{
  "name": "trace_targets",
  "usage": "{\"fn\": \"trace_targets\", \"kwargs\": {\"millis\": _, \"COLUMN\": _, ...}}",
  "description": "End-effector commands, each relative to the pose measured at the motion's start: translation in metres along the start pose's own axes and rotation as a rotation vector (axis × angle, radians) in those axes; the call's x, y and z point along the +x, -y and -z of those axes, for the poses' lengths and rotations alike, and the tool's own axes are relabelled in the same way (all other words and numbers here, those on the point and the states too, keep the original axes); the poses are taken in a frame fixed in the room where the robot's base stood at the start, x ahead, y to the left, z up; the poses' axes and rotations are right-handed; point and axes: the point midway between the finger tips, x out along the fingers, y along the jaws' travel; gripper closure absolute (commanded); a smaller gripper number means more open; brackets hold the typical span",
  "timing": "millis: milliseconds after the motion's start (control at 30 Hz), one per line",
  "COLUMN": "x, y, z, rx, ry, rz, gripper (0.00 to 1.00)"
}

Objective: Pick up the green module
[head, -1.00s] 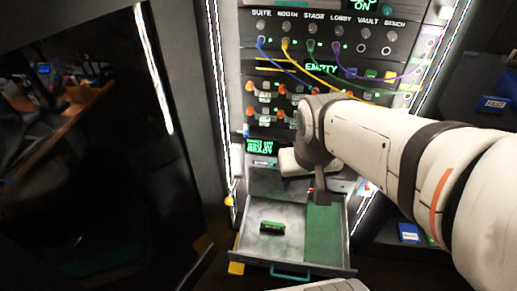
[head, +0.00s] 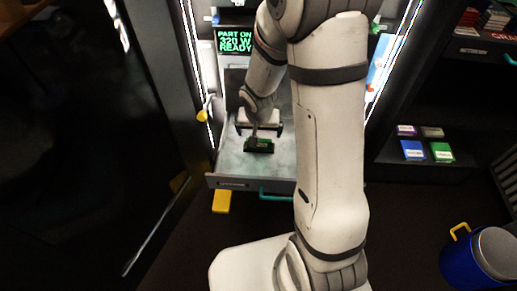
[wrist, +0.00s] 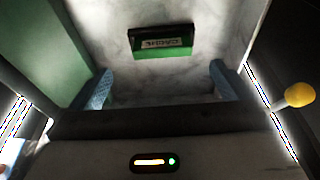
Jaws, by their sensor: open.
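The green module (head: 258,146), a small dark-and-green block with a label, lies in the open drawer (head: 226,181). In the wrist view the module (wrist: 162,43) sits at upper middle on the pale drawer floor, its label upside down. My gripper (head: 260,128) is open and empty, just above the module in the head view. In the wrist view my gripper (wrist: 160,85) shows two blue-grey fingertips spread wider than the module, which appears ahead of them and not between them. My arm hides the right part of the drawer in the head view.
A green panel (wrist: 55,45) lines the drawer's left side in the wrist view. A lit screen (head: 235,41) stands behind the drawer. At the right, a shelf holds a blue box (head: 412,150) and a green box (head: 441,151). A blue canister (head: 468,268) stands at lower right.

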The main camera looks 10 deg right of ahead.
Motion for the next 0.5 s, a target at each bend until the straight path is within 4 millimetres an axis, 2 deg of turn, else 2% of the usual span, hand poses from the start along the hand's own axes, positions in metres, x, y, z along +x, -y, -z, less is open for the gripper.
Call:
{"fn": "trace_targets", "kwargs": {"millis": 100, "x": 0.017, "y": 0.001, "z": -0.001, "rx": 0.002, "ry": 0.002, "rz": 0.001, "gripper": 0.0}}
{"fn": "trace_targets", "kwargs": {"millis": 367, "x": 0.04, "y": 0.002, "z": 0.001, "rx": 0.001, "ry": 0.001, "rz": 0.001, "gripper": 0.0}}
{"fn": "trace_targets", "kwargs": {"millis": 500, "x": 0.062, "y": 0.003, "z": 0.003, "rx": 0.0, "ry": 0.002, "rz": 0.0, "gripper": 0.0}}
